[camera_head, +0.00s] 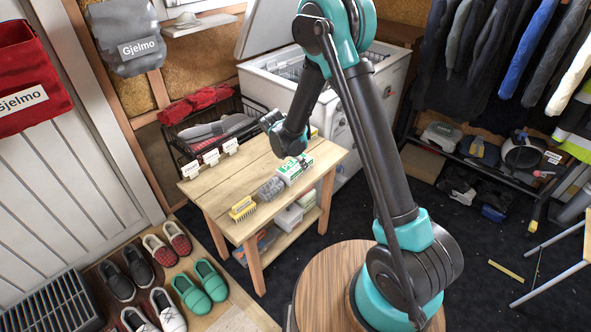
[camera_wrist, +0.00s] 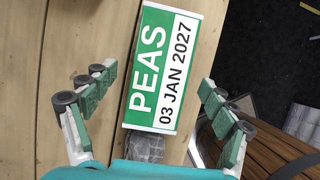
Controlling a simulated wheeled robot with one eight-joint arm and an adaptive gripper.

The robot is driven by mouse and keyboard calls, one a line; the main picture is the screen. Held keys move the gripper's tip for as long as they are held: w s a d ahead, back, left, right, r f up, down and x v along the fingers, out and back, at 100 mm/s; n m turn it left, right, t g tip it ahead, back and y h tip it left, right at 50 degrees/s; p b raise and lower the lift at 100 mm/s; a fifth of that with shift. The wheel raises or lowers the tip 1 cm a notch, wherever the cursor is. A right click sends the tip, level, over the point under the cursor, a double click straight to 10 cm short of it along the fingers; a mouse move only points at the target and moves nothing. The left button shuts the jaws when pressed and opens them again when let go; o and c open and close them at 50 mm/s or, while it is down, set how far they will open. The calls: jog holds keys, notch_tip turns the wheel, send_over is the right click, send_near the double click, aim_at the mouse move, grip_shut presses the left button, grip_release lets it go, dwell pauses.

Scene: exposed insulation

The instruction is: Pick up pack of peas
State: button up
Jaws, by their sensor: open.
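The pack of peas (camera_wrist: 164,68) is a green and white box labelled "PEAS 03 JAN 2027". In the wrist view it lies at a slight tilt on the wooden table (camera_wrist: 65,30), between my gripper's spread fingers. My gripper (camera_wrist: 155,105) is open, with one finger on each side of the pack and gaps between. In the head view the pack (camera_head: 293,170) lies near the table's right edge, with my gripper (camera_head: 301,160) just above it.
A black wire basket (camera_head: 212,130) stands behind the table, and an open white freezer (camera_head: 330,105) stands behind right. The table's left part is clear.

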jog(key=shift+x, duration=1.5)
jog(key=c, duration=1.6)
jog(key=shift+r, duration=0.2)
